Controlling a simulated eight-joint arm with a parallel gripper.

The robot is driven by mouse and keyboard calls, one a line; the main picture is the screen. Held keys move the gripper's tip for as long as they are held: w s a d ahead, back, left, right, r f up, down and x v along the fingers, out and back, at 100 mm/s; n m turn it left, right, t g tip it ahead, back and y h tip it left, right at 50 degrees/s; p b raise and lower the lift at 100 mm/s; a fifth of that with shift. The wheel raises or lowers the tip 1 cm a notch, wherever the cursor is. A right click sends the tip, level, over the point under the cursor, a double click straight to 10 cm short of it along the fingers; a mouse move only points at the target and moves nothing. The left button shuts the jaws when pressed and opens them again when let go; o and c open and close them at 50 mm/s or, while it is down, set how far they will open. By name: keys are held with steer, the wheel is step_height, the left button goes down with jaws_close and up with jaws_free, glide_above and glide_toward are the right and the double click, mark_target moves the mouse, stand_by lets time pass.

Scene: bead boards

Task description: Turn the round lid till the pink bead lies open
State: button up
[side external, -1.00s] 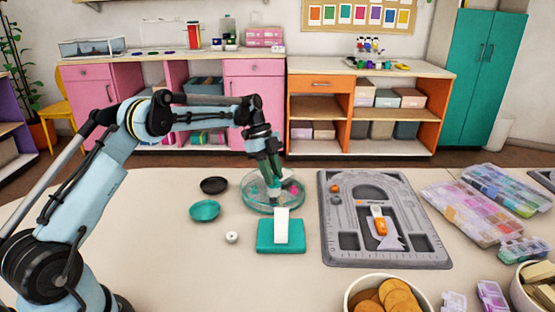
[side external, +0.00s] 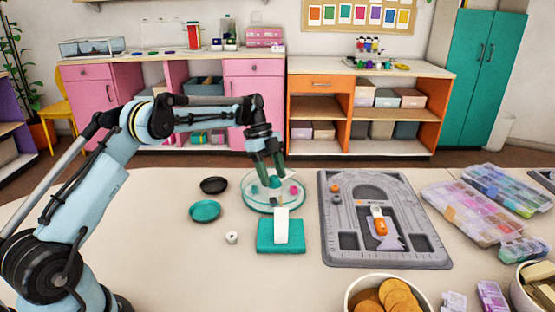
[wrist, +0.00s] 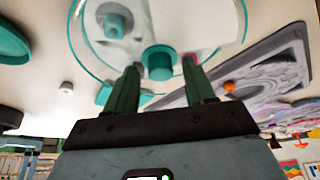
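The round clear dish with its see-through lid (side external: 250,201) stands on the table, and its clear rim also shows in the wrist view (wrist: 243,22). A teal knob (side external: 275,181) rises from the lid's middle; in the wrist view the knob (wrist: 158,64) appears between my fingers. The pink bead (side external: 293,189) is at the dish's right side; in the wrist view it (wrist: 190,72) is partly hidden behind a finger. I cannot tell whether the lid covers it. My gripper (side external: 268,174) is open above the lid, its fingers (wrist: 160,66) apart and holding nothing.
A teal block with a white upright card (side external: 282,226) stands just in front of the dish. A grey bead board (side external: 335,250) lies to the right. Black (side external: 214,185) and teal (side external: 205,211) saucers and a small white bead (side external: 232,237) are left.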

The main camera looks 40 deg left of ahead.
steer(key=shift+r, duration=0.1)
steer(key=v, duration=0.7)
steer(key=shift+a+r, duration=0.1)
steer(key=shift+a, duration=0.05)
step_height(320, 180, up, 6)
steer(key=n+t+y, duration=0.1)
steer(key=n, duration=0.4)
glide_above(270, 190)
steer(key=s+d+r+n+t+y, duration=0.2)
steer(key=s+d+r+n, duration=0.15)
steer(key=s, duration=0.25)
steer(key=s+d+f+n+t, duration=0.2)
steer(key=s+d+f+n, duration=0.1)
steer(key=s+n, duration=0.2)
steer(key=s+d+f+n+t+y, duration=0.1)
steer(key=s+d+f+n+t, duration=0.1)
steer(key=s, duration=0.8)
steer(key=d+f+n, duration=0.1)
steer(key=f+n, duration=0.1)
steer(key=shift+n, duration=0.35)
